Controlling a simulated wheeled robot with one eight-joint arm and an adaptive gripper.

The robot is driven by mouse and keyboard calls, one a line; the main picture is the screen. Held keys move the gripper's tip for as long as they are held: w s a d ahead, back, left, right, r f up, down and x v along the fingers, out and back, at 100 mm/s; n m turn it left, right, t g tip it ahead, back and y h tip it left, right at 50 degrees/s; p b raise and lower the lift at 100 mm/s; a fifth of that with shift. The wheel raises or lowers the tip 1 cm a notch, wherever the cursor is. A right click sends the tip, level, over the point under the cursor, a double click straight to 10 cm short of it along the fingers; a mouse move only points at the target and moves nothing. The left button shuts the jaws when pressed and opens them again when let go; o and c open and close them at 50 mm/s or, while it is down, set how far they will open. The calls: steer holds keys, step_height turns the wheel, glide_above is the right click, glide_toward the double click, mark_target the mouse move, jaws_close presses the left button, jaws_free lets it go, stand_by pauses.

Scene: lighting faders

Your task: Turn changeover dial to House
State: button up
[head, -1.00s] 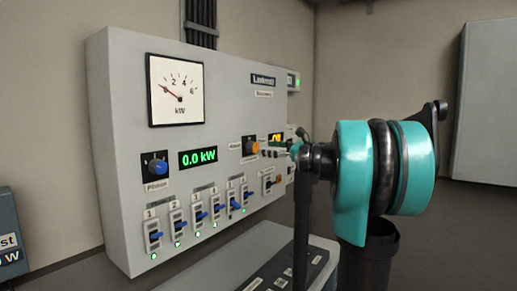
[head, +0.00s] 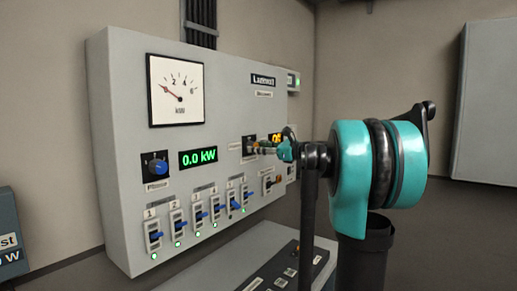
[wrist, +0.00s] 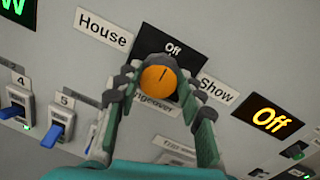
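The changeover dial (wrist: 158,80) is an orange knob on a black plate in the wrist view, with its dark pointer mark towards "Off". The House label (wrist: 104,29) is on its left and the Show label (wrist: 216,90) on its right. My gripper (wrist: 159,78) has one finger on each side of the dial, and the dial nearly fills the gap. I cannot tell whether the fingers press on it. In the head view my gripper (head: 262,148) is at the panel and hides most of the dial. The display (wrist: 268,118) right of the dial reads "Off".
The faders lie below the dial, near my gripper. A grey desk (head: 215,270) stands below.

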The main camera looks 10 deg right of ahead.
steer(key=c, duration=0.3)
steer(key=shift+s+a+n+h, duration=0.1)
steer(key=shift+n+h, duration=0.15)
steer(key=shift+n, duration=2.6)
steer(key=shift+s+a+n+h, duration=0.1)
steer(key=shift+n+h, duration=0.15)
steer(key=shift+n, duration=2.6)
steer(key=shift+f, duration=0.1)
steer(key=o, duration=1.1)
